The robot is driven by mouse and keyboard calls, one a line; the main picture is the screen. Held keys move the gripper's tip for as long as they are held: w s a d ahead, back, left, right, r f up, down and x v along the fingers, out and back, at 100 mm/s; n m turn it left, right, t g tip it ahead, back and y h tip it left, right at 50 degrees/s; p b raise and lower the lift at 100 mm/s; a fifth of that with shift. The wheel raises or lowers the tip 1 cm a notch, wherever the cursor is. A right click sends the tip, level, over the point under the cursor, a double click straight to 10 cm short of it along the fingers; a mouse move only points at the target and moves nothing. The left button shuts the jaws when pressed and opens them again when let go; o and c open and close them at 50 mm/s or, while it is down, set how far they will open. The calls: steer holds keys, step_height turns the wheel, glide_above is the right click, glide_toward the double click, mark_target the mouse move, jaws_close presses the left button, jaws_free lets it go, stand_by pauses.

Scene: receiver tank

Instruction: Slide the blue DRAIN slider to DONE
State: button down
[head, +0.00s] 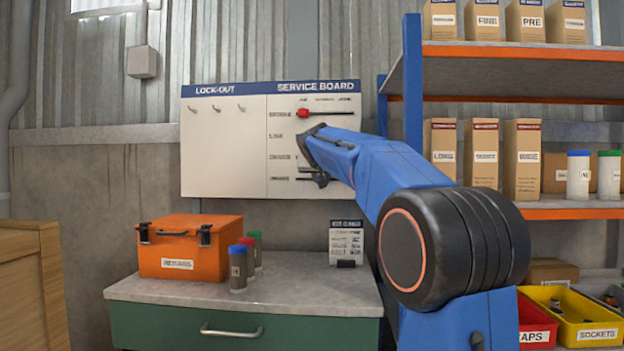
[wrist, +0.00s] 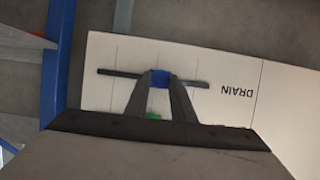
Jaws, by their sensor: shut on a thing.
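The blue DRAIN slider (wrist: 160,79) sits near the middle of its dark slot (wrist: 116,73) in the wrist view. The DRAIN label (wrist: 237,91) appears upside down to the right of the slot. My gripper (wrist: 161,76) is shut on the slider, one finger on each side of it. In the head view my gripper (head: 314,160) is up against the service board (head: 230,150) and hides the slider and much of the lower rows.
A red slider (head: 303,113) sits at the left end of the board's top slot. A bit of green (wrist: 153,116) shows between my fingers in the wrist view. A shelf post (head: 412,80) stands right of the board. An orange case (head: 190,248) and bottles stand on the cabinet below.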

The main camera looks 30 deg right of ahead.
steer(key=s+d, duration=0.5)
steer(key=d, duration=0.2)
steer(key=shift+d, duration=0.1)
steer(key=c, duration=1.5)
jaws_free()
steer(key=shift+d, duration=0.1)
steer(key=v, duration=1.7)
steer(key=shift+s+a, duration=0.1)
steer(key=shift+a, duration=0.15)
